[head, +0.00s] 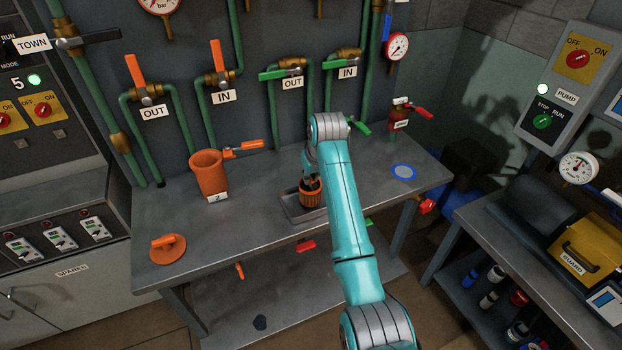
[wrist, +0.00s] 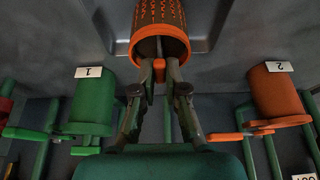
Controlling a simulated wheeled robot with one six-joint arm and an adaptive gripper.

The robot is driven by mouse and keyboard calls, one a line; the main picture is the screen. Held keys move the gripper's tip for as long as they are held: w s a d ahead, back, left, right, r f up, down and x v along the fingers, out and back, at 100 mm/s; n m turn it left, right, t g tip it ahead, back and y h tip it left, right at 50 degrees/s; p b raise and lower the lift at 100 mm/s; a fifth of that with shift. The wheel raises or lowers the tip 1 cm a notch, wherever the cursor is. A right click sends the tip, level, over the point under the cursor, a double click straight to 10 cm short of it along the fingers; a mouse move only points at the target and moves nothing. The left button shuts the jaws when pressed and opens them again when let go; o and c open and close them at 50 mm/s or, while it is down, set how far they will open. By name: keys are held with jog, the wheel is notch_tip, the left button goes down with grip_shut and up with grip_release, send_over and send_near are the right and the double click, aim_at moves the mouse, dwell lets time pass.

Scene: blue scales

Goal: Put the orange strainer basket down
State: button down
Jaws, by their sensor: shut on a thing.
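The orange strainer basket (head: 311,198), a slotted cup, is upright at the grey tray (head: 287,209) on the bench. It also shows at the top of the wrist view (wrist: 160,32), partly cut off by the frame. My gripper (wrist: 160,68) is shut on the small grip at the basket's near end. In the head view my arm partly hides the gripper and the tray's right part. The basket is over or inside the tray; I cannot tell whether its base touches the tray floor.
An orange housing labelled 2 (head: 208,177) stands left of the tray. A green housing labelled 1 (wrist: 92,105) shows in the wrist view. An orange lid (head: 168,247) lies at the bench's front left, a blue ring (head: 403,172) at right. Valve pipes line the wall behind.

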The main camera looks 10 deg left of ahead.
jog(key=shift+f, duration=0.45)
jog(key=shift+f, duration=0.1)
jog(key=c, duration=1.2)
grip_release()
jog(key=v, duration=1.2)
